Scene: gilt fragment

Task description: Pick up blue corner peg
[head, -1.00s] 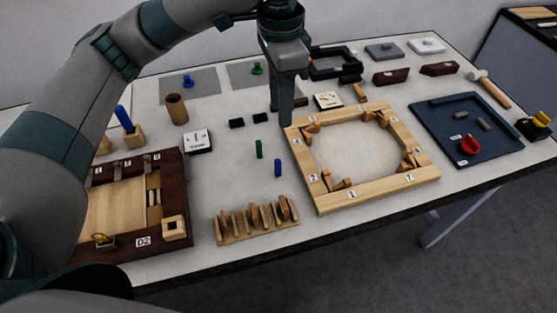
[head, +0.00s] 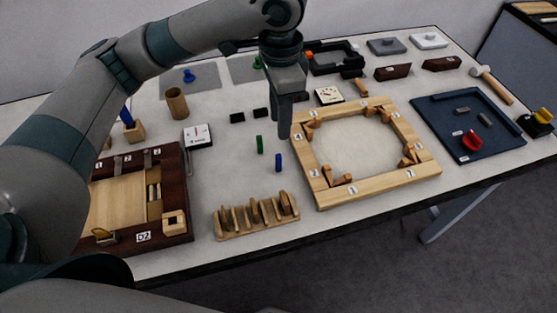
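A small blue peg (head: 278,163) stands upright on the white table, left of the wooden frame. A similar green peg (head: 259,144) stands just left of and behind it. My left gripper (head: 284,133) points down just behind and above the blue peg, with a visible gap between fingertips and peg. The fingers overlap from this angle, so I cannot tell how far apart they are. The peg is fully visible and not held. My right gripper is not in view.
A light wooden frame (head: 396,183) with corner pieces lies close to the right. A slotted wooden rack (head: 230,233) with several pieces is in front. A dark wooden box (head: 180,240) is at left, a blue tray (head: 500,146) at right. Two black blocks lie behind the pegs.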

